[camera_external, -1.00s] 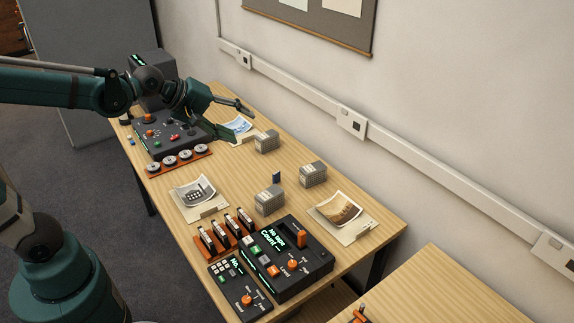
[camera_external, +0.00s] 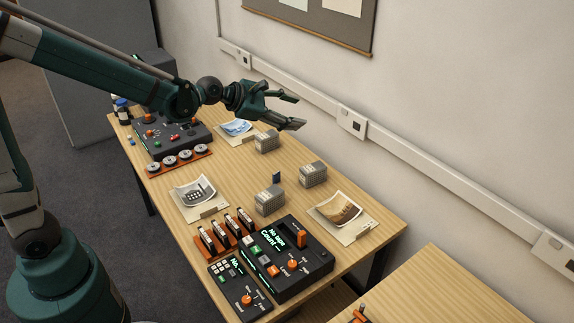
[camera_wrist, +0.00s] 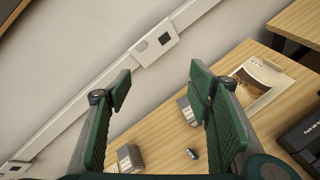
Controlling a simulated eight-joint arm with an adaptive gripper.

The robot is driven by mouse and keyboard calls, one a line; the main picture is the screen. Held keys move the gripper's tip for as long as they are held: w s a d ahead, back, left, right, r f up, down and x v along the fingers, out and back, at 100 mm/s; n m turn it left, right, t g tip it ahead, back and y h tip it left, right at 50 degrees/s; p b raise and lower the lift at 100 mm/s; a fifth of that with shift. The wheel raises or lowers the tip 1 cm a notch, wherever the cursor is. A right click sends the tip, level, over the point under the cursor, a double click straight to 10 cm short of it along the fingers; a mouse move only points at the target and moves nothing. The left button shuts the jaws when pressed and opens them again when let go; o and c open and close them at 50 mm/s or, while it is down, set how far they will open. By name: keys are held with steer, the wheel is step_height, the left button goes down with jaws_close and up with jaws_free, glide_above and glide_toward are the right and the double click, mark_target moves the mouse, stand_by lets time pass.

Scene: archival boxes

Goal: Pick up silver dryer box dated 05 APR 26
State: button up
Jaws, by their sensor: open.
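Three small grey boxes stand on the wooden table in the external view: a far box (camera_external: 266,141), a right box (camera_external: 313,174) and a near box (camera_external: 269,200). Their date labels are too small to read, so I cannot tell which is dated 05 APR 26. My gripper (camera_external: 295,110) is open and empty, raised above the table near the wall, above and right of the far box. In the wrist view my gripper (camera_wrist: 158,88) shows its two green fingers wide apart. One grey box (camera_wrist: 130,157) shows at the lower left and another (camera_wrist: 187,111) beside the right finger.
Photo sheets lie on the table: one with a brown picture (camera_external: 340,211), one with a grey device (camera_external: 199,193), one bluish (camera_external: 237,127). Dark control consoles (camera_external: 286,258) stand at the near end, another (camera_external: 166,133) at the far end. A small dark upright piece (camera_external: 276,178) stands behind the near box.

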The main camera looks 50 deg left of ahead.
mark_target(308, 168)
steer(key=w+f+n+t, duration=0.1)
steer(key=w+f+n, duration=0.2)
steer(key=w+n, duration=0.4)
steer(key=f, duration=1.6)
steer(key=w+f, duration=0.1)
steer(key=f, duration=0.8)
steer(key=shift+w+f+p, duration=0.1)
steer(key=shift+p, duration=0.25)
steer(key=shift+w, duration=0.1)
steer(key=shift+x, duration=1.2)
steer(key=shift+w, duration=0.15)
steer(key=shift+b+x, duration=0.6)
steer(key=shift+x, duration=1.9)
steer(key=shift+a, duration=0.1)
steer(key=c, duration=1.2)
